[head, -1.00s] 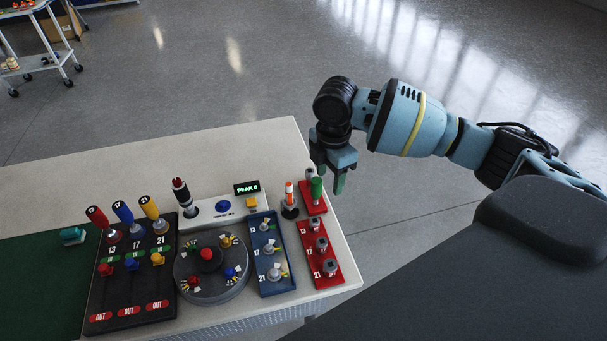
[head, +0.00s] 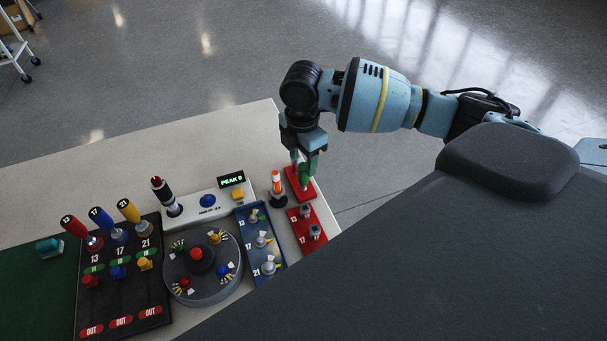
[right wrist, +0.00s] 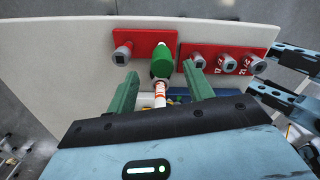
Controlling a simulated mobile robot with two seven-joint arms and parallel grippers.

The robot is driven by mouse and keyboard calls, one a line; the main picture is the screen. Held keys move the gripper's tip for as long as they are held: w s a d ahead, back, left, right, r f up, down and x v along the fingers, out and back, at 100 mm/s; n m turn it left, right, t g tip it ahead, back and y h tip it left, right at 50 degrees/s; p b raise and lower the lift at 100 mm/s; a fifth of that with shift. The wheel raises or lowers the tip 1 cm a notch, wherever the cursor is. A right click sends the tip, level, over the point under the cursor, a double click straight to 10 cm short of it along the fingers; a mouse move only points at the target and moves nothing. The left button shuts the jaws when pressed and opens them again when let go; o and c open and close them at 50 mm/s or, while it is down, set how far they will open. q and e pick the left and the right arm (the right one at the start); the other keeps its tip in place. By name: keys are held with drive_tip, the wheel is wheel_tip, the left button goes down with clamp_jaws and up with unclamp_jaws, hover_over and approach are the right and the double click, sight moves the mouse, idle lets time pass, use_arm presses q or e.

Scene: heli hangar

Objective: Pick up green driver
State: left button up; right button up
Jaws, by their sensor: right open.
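The green driver (right wrist: 163,62) stands in a small red holder (right wrist: 141,43) at the table's far right edge. In the head view the green driver (head: 305,178) is partly hidden by my right gripper. My right gripper (head: 304,158) is open above it, with green fingers pointing down. In the right wrist view the driver's handle lies ahead of the gap between the two fingertips (right wrist: 161,84), and neither finger is visibly closed on it. My left gripper is not in view.
An orange and white tool (head: 277,184) in a black stand is close beside the holder. A red socket rack (head: 306,229), blue rack (head: 246,215), round turntable (head: 178,276) and black driver panel (head: 92,313) fill the table front. The table's back strip (head: 150,143) is clear.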

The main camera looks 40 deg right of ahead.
sight(304, 166)
wheel_tip(304, 166, down, 5)
drive_tip(key=shift+s+d+r, duration=0.1)
drive_tip(key=shift+s, duration=0.05)
drive_tip(key=shift+c, duration=0.4)
drive_tip(key=c, duration=1)
